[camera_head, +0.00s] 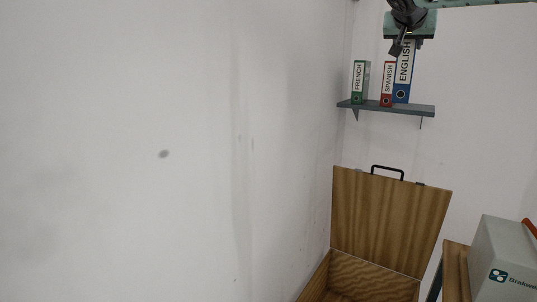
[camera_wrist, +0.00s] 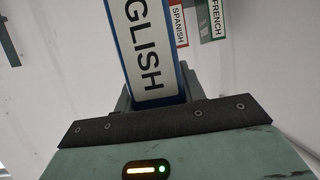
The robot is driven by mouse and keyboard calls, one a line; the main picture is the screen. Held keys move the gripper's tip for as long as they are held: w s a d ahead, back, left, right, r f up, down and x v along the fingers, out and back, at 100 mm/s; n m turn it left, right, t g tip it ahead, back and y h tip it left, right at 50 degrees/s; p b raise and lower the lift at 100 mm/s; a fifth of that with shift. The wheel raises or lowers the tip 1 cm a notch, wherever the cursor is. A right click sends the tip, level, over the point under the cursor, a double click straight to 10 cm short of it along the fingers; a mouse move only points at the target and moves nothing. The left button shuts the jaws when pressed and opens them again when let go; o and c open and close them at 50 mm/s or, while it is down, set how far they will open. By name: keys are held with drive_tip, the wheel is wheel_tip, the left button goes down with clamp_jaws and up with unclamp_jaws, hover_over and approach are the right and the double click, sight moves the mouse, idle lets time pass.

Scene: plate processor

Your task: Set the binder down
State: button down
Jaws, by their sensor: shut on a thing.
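A blue binder labelled ENGLISH (camera_head: 404,72) stands upright in front of or on the shelf, to the right of the other binders. My gripper (camera_head: 402,46) is above it, shut on its upper part. In the wrist view the ENGLISH binder (camera_wrist: 146,50) rises from between the jaws (camera_wrist: 155,98). A red SPANISH binder (camera_head: 387,84) stands just left of it, and a green FRENCH binder (camera_head: 360,82) stands further left. I cannot tell whether the blue binder's bottom touches the shelf.
The grey wall shelf (camera_head: 425,109) has a short bare stretch at its right end and a gap between the green and red binders. Below is an open wooden chest (camera_head: 388,215) with its lid raised. A grey Brakwell box (camera_head: 505,262) stands at lower right.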

drive_tip(key=w+a+f+n+t+y+b, duration=0.1)
drive_tip(key=w+a+f+n+y, duration=0.2)
drive_tip(key=f, duration=0.8)
drive_tip(key=w+a+f+n+y+b, duration=0.15)
drive_tip(key=w+a+f, duration=0.25)
drive_tip(key=f, duration=0.8)
drive_tip(key=s+a+f+n+y+b, duration=0.1)
drive_tip(key=s+a+f+y, duration=0.1)
drive_tip(key=f, duration=1.1)
drive_tip(key=s+a+f+n+y, duration=0.2)
drive_tip(key=s+f, duration=0.1)
drive_tip(key=f, duration=0.9)
drive_tip(key=s+d+f+b, duration=0.2)
drive_tip(key=s+f, duration=0.8)
drive_tip(key=f, duration=0.5)
drive_tip(key=s+d+f+h, duration=0.1)
drive_tip(key=s+d, duration=0.1)
drive_tip(key=s, duration=0.6)
drive_tip(key=s+d+f+m+b, duration=0.1)
drive_tip(key=s+d, duration=0.2)
drive_tip(key=s, duration=0.6)
drive_tip(key=shift+d+f+t+h, duration=0.2)
drive_tip(key=shift+f+t+h, duration=0.1)
drive_tip(key=shift+t+h, duration=0.1)
drive_tip(key=shift+m, duration=0.25)
